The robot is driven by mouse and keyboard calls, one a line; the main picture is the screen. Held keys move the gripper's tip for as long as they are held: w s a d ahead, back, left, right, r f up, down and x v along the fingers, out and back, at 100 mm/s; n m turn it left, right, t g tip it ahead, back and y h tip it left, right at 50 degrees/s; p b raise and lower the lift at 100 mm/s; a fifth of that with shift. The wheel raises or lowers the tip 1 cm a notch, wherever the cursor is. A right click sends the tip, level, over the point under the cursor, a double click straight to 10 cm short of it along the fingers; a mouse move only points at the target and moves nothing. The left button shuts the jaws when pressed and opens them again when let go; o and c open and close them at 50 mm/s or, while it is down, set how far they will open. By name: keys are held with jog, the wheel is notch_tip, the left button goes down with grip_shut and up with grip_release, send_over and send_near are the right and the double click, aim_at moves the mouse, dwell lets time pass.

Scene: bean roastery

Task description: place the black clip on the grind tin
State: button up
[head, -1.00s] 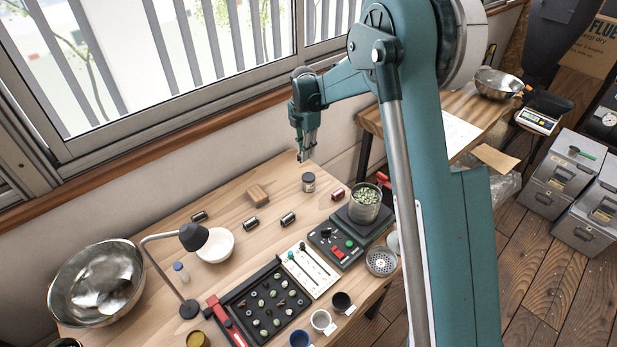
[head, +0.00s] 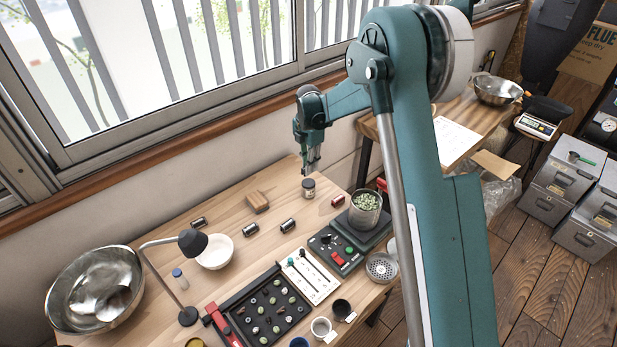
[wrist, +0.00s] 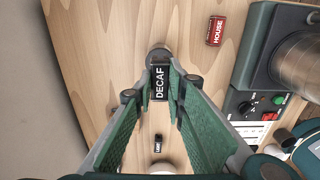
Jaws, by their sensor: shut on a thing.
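My gripper (wrist: 160,84) is shut on the black clip (wrist: 160,90), whose white lettering reads DECAF, in the wrist view. The grind tin (head: 308,190), a small dark-bodied jar, stands upright on the table near the wall in the head view. My gripper also shows there (head: 311,170), pointing down just above the tin. In the wrist view the tin's rounded top (wrist: 158,51) shows just past the clip, partly hidden by it. I cannot tell whether the clip touches the tin.
A red HOUSE clip (wrist: 215,31) lies right of the tin. A scale with a bean-filled beaker (head: 364,209) stands close by on the right. Dark clips (head: 287,225) and a wooden block (head: 256,201) lie on the left. Table around the tin is fairly clear.

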jog(key=shift+f, duration=0.85)
jog(key=shift+f, duration=0.1)
jog(key=shift+f, duration=1.75)
jog(key=shift+f+b, duration=0.15)
jog(key=shift+b, duration=0.2)
jog(key=o, duration=0.7)
jog(key=shift+c, duration=0.2)
notch_tip(320, 180, up, 12)
jog(key=shift+r+p, duration=0.15)
jog(key=shift+p, duration=0.45)
